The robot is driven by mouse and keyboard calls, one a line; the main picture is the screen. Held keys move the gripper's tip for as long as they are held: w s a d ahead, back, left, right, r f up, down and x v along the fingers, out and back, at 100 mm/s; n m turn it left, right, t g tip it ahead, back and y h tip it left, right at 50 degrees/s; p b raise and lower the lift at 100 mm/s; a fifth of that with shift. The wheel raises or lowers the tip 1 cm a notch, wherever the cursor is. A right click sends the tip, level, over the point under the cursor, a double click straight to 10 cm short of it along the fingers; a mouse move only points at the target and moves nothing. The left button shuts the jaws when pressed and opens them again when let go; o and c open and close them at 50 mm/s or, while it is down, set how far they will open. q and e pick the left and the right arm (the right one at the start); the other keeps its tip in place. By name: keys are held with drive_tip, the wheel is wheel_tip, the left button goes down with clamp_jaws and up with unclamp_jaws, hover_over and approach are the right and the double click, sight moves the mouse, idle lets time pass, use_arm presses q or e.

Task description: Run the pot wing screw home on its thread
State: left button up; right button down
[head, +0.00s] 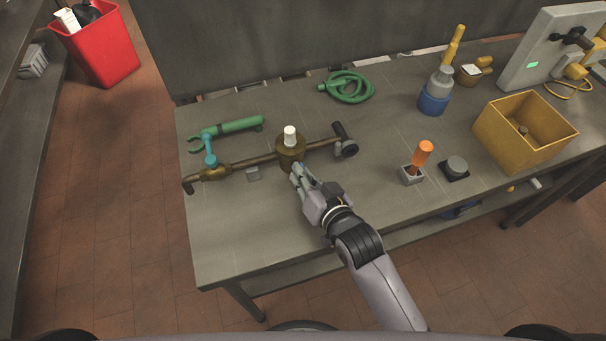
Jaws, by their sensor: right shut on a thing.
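A brass pot (284,155) with a white top (290,135) sits in the pipe assembly on the steel bench. My right gripper (297,172) reaches in from the front right, with its fingertips at the near side of the pot. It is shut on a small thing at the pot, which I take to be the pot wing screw. The fingers hide the screw, so its thread and how deep it sits cannot be seen. My left gripper is not in view.
The bench front left is clear.

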drive_tip(key=c, duration=1.8)
unclamp_jaws()
drive_tip(key=shift+f, duration=0.1)
drive_tip(key=shift+c, duration=0.2)
drive_tip(key=shift+a+p, duration=0.1)
drive_tip(key=shift+p, duration=0.35)
